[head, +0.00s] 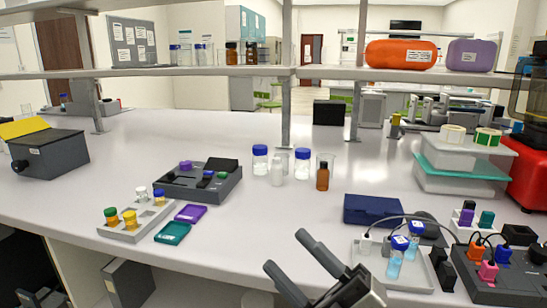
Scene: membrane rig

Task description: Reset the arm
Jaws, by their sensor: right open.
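My right gripper (296,262) shows at the bottom middle of the head view, in front of the bench's front edge. Its two dark fingers are spread apart with nothing between them. It touches nothing that I can see. My left gripper is not in the picture. The white bench (330,225) spans the view behind the right gripper.
Right of my right gripper, a tray (375,274) holds blue-capped bottles beside a dark box with coloured plugs (500,290). A navy case (374,210) lies behind. A grey rack (137,220) and dark device (198,181) stand left.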

